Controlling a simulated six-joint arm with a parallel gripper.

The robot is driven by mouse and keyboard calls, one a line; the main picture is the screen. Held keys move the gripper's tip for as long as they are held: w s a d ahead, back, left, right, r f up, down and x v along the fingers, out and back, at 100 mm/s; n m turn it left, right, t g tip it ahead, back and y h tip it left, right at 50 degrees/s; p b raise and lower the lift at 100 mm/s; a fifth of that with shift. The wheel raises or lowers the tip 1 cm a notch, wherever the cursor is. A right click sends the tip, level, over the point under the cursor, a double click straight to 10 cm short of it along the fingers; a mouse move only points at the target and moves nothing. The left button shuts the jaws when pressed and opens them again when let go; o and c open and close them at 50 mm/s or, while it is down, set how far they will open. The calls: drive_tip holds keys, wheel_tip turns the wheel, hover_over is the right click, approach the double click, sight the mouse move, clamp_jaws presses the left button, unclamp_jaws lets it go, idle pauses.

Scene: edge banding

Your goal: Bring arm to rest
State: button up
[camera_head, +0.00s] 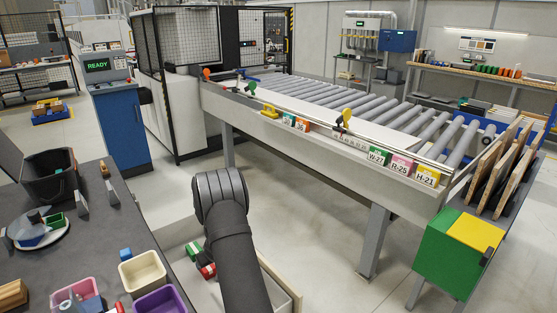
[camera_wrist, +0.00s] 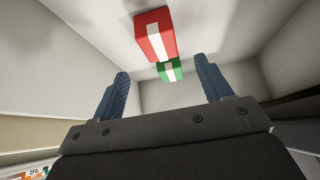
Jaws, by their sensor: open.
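My gripper (camera_wrist: 161,92) is open in the wrist view, with its two blue fingers apart and nothing between them. It points down into a pale box (camera_wrist: 65,60). A red block with a white stripe (camera_wrist: 155,34) and a green block with a white stripe (camera_wrist: 169,70) lie in the box beyond the fingertips. In the head view my dark arm reaches over the same box (camera_head: 292,296), and the green block (camera_head: 194,250) and red block (camera_head: 207,269) show left of the arm. The fingers are hidden there.
A dark table (camera_head: 110,235) on the left holds a cream bin (camera_head: 142,272), a purple bin (camera_head: 160,301), a pink bin (camera_head: 76,296) and a black bin (camera_head: 50,180). A roller conveyor (camera_head: 330,105) with coloured labels runs behind my arm. Open floor (camera_head: 320,215) lies right of it.

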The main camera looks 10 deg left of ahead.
drive_tip(key=x, duration=1)
drive_tip(key=shift+f, duration=0.1)
drive_tip(key=shift+r, duration=0.25)
drive_tip(key=v, duration=1.2)
drive_tip(key=x, duration=1.2)
drive_tip(key=shift+f, duration=0.3)
wheel_tip(320, 180, up, 38)
drive_tip(key=s+a, duration=0.2)
drive_tip(key=a, duration=0.5)
drive_tip(key=shift+s+r+n, duration=0.15)
drive_tip(key=shift+s+n, duration=0.25)
drive_tip(key=shift+a, duration=0.15)
